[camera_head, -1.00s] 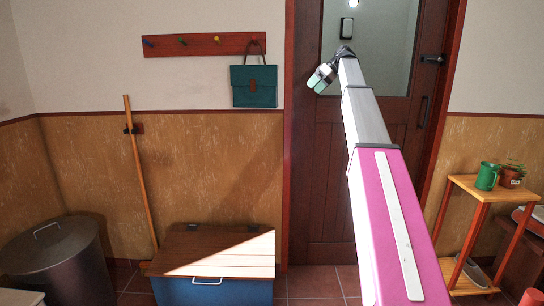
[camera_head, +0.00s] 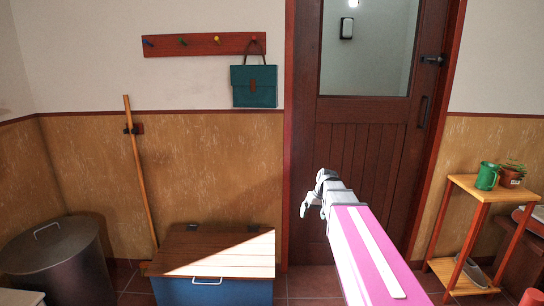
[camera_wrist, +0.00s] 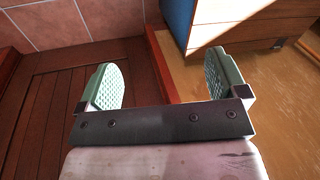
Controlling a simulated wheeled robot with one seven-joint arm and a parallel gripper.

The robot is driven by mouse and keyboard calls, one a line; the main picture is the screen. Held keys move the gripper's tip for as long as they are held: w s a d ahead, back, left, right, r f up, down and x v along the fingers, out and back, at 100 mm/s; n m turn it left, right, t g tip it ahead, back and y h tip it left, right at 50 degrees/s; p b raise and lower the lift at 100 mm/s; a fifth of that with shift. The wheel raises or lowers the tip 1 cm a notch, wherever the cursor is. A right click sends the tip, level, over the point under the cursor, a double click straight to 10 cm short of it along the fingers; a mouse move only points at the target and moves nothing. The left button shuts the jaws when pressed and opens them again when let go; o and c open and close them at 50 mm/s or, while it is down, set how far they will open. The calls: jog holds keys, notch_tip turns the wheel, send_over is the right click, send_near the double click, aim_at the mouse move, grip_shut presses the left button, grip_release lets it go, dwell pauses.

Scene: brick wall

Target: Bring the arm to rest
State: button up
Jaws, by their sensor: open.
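My gripper (camera_wrist: 163,85) is open in the wrist view, its two green ribbed finger pads apart with nothing between them. In the head view my gripper (camera_head: 308,205) shows small and from behind at the end of my pink and white arm, in front of the lower part of the dark wooden door (camera_head: 338,150). The fingers are hard to make out there. The arm reaches up from the bottom edge, right of the middle, and is drawn in and low.
A green bag (camera_head: 254,88) hangs from the peg rail (camera_head: 203,44). A blue chest with a wooden lid (camera_head: 215,250) stands below it. A broom handle (camera_head: 141,180), a metal bin (camera_head: 60,265) and a small shelf (camera_head: 470,189) with a green mug (camera_head: 487,176) flank the door.

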jog(key=s+f+m+h, duration=0.1)
jog(key=s+f, duration=0.5)
jog(key=s, duration=0.3)
jog(key=s+d+f+m+h, duration=0.1)
jog(key=s+f, duration=0.5)
jog(key=s, duration=0.3)
jog(key=shift+d+g+h, duration=0.15)
jog(key=shift+g+h, duration=0.15)
jog(key=shift+h, duration=0.1)
jog(key=shift+f, duration=0.1)
dwell(0.6)
